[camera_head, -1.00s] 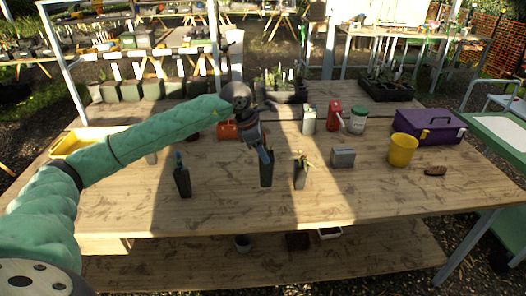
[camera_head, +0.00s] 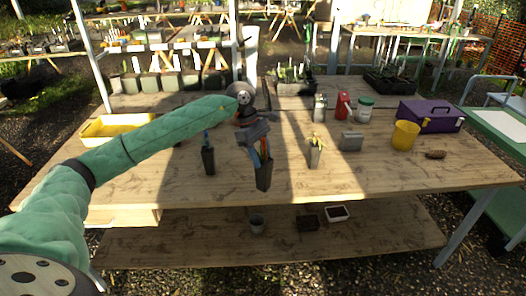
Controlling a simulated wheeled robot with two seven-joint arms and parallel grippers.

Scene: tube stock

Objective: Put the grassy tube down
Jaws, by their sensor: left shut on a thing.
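My left gripper (camera_head: 259,151) reaches in from the left and is shut on a dark, tapered tube (camera_head: 264,176), which hangs nearly upright over the front part of the wooden table (camera_head: 380,180). The gripper covers the tube's top, so I cannot tell whether it is the grassy one. I cannot tell whether its base touches the wood. A second dark tube (camera_head: 208,160) with a blue tag stands to its left. A grey tube with a pale-leaved plant (camera_head: 314,153) stands to its right. My right gripper is not in view.
A yellow tray (camera_head: 118,126) lies at the left, partly behind my arm. A grey block (camera_head: 351,142), yellow pot (camera_head: 405,135) and purple toolbox (camera_head: 430,115) stand at the right. The front right of the table is clear.

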